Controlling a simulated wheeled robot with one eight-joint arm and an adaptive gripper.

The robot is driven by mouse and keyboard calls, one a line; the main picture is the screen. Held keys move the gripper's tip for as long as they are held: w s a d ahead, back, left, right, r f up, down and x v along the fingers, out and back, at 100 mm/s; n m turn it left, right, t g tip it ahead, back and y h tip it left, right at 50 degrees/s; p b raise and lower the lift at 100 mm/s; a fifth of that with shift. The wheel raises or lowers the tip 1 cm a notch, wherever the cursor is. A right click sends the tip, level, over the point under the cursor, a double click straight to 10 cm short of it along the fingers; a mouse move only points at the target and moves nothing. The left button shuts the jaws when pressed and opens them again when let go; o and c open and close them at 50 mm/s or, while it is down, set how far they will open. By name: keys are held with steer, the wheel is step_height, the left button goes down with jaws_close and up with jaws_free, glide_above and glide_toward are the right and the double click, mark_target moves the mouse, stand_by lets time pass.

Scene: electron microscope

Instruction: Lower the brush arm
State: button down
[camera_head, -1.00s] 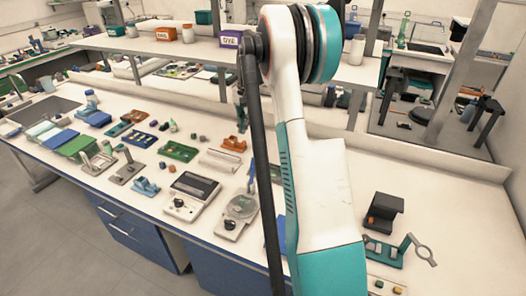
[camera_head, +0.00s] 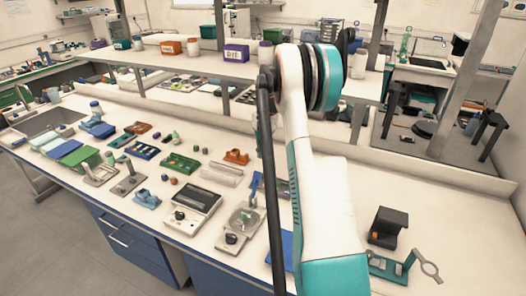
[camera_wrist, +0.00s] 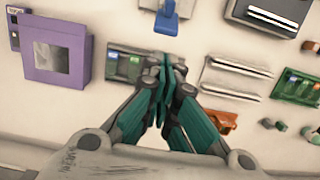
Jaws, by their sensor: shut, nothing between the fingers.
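A blue upright piece (camera_head: 257,187) stands at the back of a pale device with a round disc (camera_head: 243,221). It may be the brush arm; I cannot tell for sure. In the wrist view a blue piece with a looped end (camera_wrist: 167,20) lies at the top centre, beyond my fingertips and apart from them. My gripper (camera_wrist: 165,65) is shut and empty, its teal fingers together above the bench. In the head view my arm hides most of the gripper.
A device with a dark screen (camera_head: 193,201) stands left of the disc device. Behind are an orange holder (camera_head: 236,157) and a green tray (camera_head: 180,163). In the wrist view a purple-framed box (camera_wrist: 56,52) lies left of my fingers.

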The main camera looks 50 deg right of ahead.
step_height(320, 180, down, 7)
steer(key=a+b, duration=0.1)
steer(key=shift+s+r, duration=0.15)
stand_by(0.4)
